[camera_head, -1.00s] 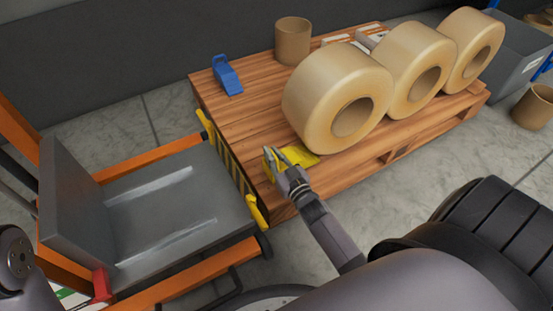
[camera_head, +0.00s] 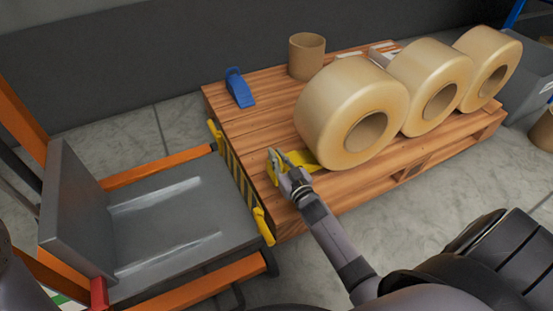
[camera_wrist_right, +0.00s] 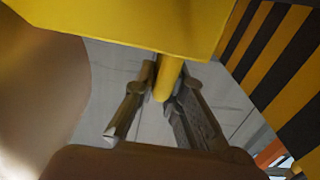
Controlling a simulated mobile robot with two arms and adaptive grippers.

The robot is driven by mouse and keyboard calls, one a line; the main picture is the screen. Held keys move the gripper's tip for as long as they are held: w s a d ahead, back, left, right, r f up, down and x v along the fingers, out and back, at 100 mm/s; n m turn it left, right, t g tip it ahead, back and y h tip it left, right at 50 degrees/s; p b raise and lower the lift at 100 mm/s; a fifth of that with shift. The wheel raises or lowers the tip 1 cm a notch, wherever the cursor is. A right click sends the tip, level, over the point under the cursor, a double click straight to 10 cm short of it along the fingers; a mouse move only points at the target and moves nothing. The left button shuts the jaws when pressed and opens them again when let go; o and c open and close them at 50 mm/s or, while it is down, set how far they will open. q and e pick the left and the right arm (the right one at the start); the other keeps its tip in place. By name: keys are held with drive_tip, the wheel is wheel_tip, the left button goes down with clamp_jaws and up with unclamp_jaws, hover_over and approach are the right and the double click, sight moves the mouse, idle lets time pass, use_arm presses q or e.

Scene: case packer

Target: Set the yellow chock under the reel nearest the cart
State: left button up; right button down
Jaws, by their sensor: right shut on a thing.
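Three tan reels stand in a row on a wooden pallet (camera_head: 232,129). The reel nearest the cart (camera_head: 328,100) is the left one. The yellow chock (camera_head: 304,158) lies low at that reel's left side. I cannot tell whether they touch. My right gripper (camera_head: 279,160) is shut on the chock at its cart-side end. In the right wrist view, the fingers (camera_wrist_right: 160,110) close around the chock's yellow handle (camera_wrist_right: 168,74), below its body (camera_wrist_right: 150,22). The reel (camera_wrist_right: 40,95) fills the left side there. My left gripper is out of view.
The grey cart (camera_head: 165,220) with orange rails stands left of the pallet, beside a yellow-black striped edge (camera_head: 235,178). A blue chock (camera_head: 240,88) and a cardboard tube (camera_head: 306,56) sit at the pallet's back. Bare pallet boards lie left of the reel.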

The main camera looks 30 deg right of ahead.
drive_tip(key=shift+d, duration=0.15)
drive_tip(key=c, duration=1.8)
unclamp_jaws()
drive_tip(key=shift+o, duration=1.2)
drive_tip(key=shift+f, duration=0.1)
drive_tip(key=shift+f, duration=0.1)
wheel_tip(320, 180, up, 10)
drive_tip(key=shift+r, duration=0.15)
